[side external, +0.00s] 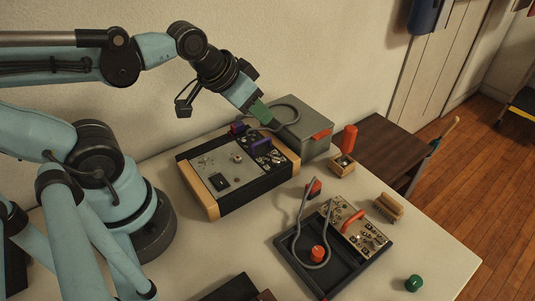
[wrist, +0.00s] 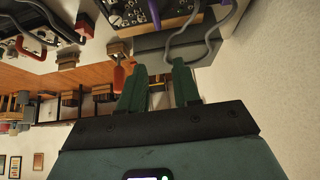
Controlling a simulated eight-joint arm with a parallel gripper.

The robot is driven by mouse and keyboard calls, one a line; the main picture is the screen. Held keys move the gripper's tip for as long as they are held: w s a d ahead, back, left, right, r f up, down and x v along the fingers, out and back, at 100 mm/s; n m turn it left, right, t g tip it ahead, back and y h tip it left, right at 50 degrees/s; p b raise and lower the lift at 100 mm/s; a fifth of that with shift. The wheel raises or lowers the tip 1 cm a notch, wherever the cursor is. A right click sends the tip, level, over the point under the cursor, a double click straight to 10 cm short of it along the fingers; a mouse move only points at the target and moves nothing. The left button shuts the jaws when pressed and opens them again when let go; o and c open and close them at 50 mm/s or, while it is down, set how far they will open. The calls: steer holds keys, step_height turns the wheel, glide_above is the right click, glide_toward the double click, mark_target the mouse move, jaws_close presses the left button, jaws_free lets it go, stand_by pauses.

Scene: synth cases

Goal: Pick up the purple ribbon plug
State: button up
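A purple plug (side external: 260,146) stands on the right part of the wood-sided panel device (side external: 213,207). A second, darker purple piece (side external: 237,128) sits at that device's back edge. I cannot tell for sure which one is the ribbon plug. In the wrist view a purple piece (wrist: 115,18) shows at the top edge, on a dark panel. My gripper (side external: 263,113) is above and behind the device, apart from the purple pieces. In the wrist view my gripper's green fingers (wrist: 159,88) are spread with nothing held between them.
A grey box (side external: 312,135) with a grey cable stands just right of my gripper. A dark tray (side external: 310,268) with a grey cable and an orange knob (side external: 318,253) lies in front.

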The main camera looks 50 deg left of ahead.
steer(key=s+a+r+g, duration=0.15)
steer(key=a+g, duration=0.35)
steer(key=a, duration=0.5)
glide_above(237, 124)
steer(key=s, duration=0.1)
steer(key=shift+s+d+f, duration=0.1)
steer(key=shift+f, duration=1.5)
steer(key=shift+s+d+f, duration=0.1)
steer(key=shift+f, duration=1.45)
steer(key=shift+w+a+f, duration=0.1)
steer(key=shift+w+f, duration=0.2)
steer(key=shift+f, duration=0.6)
steer(key=shift+w+a+f, duration=0.1)
steer(key=shift+w+f, duration=0.15)
steer(key=shift+f, duration=0.6)
steer(key=shift+w+f, duration=0.1)
steer(key=shift+f, duration=0.7)
jaws_close()
